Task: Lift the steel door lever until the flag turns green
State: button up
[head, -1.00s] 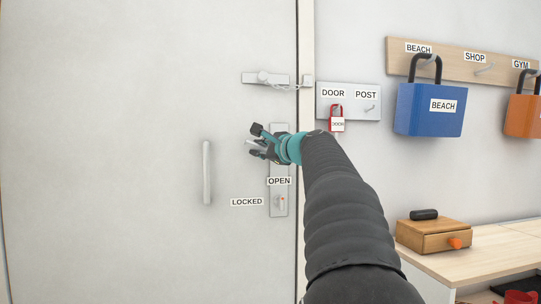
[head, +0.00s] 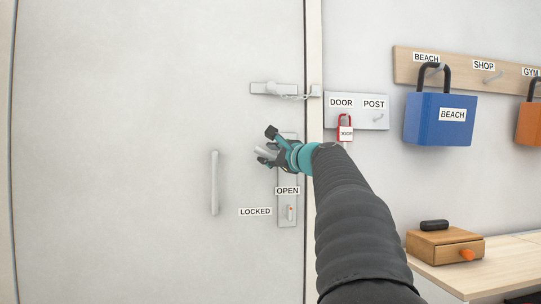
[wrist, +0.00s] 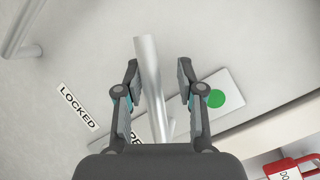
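The steel door lever (wrist: 150,85) is a bright round bar on a plate (head: 288,210) near the door's right edge. In the wrist view it runs between the two spread fingers of my gripper (wrist: 157,82), with a gap on both sides. My gripper is open and appears not to grip it. In the head view my gripper (head: 268,145) is around the lever (head: 264,154), whose free end points left and slightly up. A round green flag (wrist: 216,98) shows on the plate in the wrist view. In the head view my gripper hides it.
A vertical pull handle (head: 214,183) stands left of the lever. Below are OPEN (head: 287,191) and LOCKED (head: 255,212) labels and a small turn knob (head: 290,212). A chain latch (head: 285,90) is above. A red padlock (head: 345,128) hangs at right, above a bench (head: 500,255).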

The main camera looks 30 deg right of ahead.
jog(key=shift+s, duration=0.1)
jog(key=s, duration=1.1)
jog(key=shift+s+d+f, duration=0.25)
jog(key=shift+s+f, duration=0.15)
